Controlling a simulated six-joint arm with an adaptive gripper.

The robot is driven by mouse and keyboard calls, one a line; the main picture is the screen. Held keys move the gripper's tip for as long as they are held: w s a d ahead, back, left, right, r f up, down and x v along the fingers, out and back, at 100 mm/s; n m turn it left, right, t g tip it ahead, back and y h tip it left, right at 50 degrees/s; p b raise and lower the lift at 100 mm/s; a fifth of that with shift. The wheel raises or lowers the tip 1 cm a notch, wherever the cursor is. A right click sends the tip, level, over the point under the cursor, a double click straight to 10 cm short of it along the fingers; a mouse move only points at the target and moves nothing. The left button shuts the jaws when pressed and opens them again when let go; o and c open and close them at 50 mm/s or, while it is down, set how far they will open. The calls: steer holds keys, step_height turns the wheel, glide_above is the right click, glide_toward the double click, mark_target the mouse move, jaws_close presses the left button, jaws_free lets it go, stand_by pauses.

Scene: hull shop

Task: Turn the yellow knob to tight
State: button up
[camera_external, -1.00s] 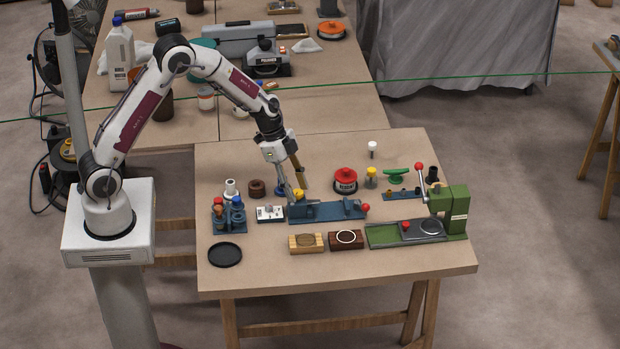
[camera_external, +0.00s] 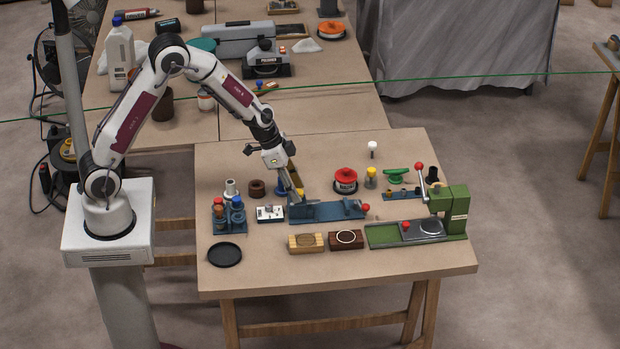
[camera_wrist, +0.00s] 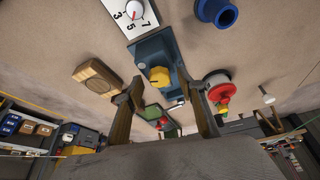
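The yellow knob (camera_external: 300,192) sits on the left end of the blue fixture (camera_external: 330,211) on the front table. In the wrist view the knob (camera_wrist: 159,76) has a dark pointer line on its top, and it stands on the blue block (camera_wrist: 150,53). My gripper (camera_wrist: 164,92) is open, with one finger on each side of the knob in the picture. A gap shows between each finger and the knob; I cannot tell how far the tips are above it. In the outside view my gripper (camera_external: 294,193) reaches down at a tilt and partly hides the knob. No "tight" mark is readable.
A white dial box (camera_external: 270,213) stands left of the fixture. A red-topped round item (camera_external: 345,180) stands behind it. A green press (camera_external: 455,215) is at the right, and wooden blocks (camera_external: 306,243) lie in front. The table's front left is mostly clear around a black dish (camera_external: 225,254).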

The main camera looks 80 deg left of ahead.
steer(key=shift+d+n+y, duration=0.1)
steer(key=shift+n+y, duration=0.45)
steer(key=shift+n, duration=0.75)
steer(key=shift+d+n+y, duration=0.1)
steer(key=shift+n+y, duration=0.45)
steer(key=shift+n, duration=0.75)
steer(key=shift+r, duration=0.2)
steer(key=a+v, duration=0.1)
steer(key=v, duration=0.7)
steer(key=s+d+r+n+g+h, duration=0.1)
steer(key=s+r, duration=0.3)
steer(key=s, duration=0.6)
steer(key=s+d+r+g, duration=0.2)
steer(key=s+d+r, duration=0.2)
steer(key=s, duration=0.7)
steer(key=shift+s+n+h, duration=0.2)
steer(key=shift+n+h, duration=0.2)
steer(key=shift+d, duration=0.15)
